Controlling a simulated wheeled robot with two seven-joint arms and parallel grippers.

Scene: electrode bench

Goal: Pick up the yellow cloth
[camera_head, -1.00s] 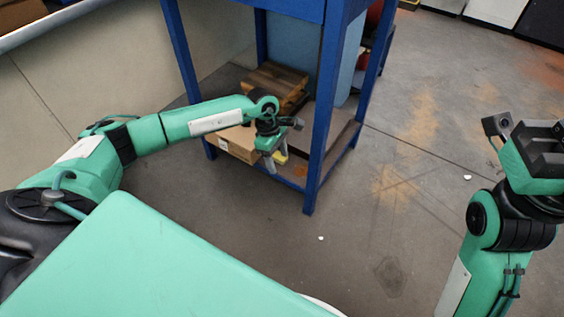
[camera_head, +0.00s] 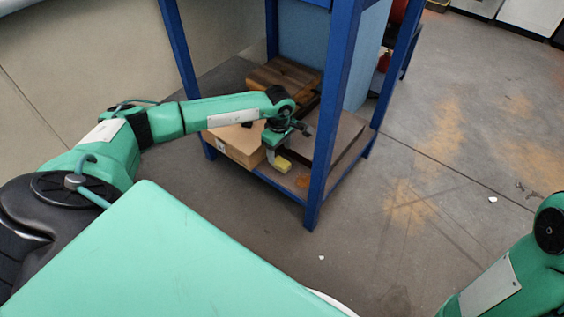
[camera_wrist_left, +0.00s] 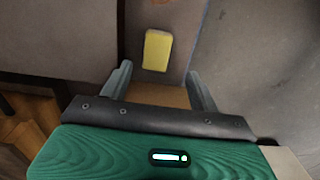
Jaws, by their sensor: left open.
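The yellow cloth (camera_head: 283,164) is a small yellow block-like shape on the low shelf (camera_head: 300,184) of the blue bench. In the left wrist view the cloth (camera_wrist_left: 157,50) lies just beyond the fingertips, in line with the gap between them. My left gripper (camera_head: 275,156) reaches in over the shelf, close to the cloth. In the wrist view the left gripper (camera_wrist_left: 158,75) is open with nothing between its fingers. My right arm shows at the right edge, but its gripper is out of view.
A blue bench leg (camera_head: 332,120) stands right of my left gripper. A cardboard box (camera_head: 236,143) sits left of it, a wooden crate (camera_head: 283,76) behind, and a dark flat box (camera_head: 338,140) to the right. The floor in front is clear.

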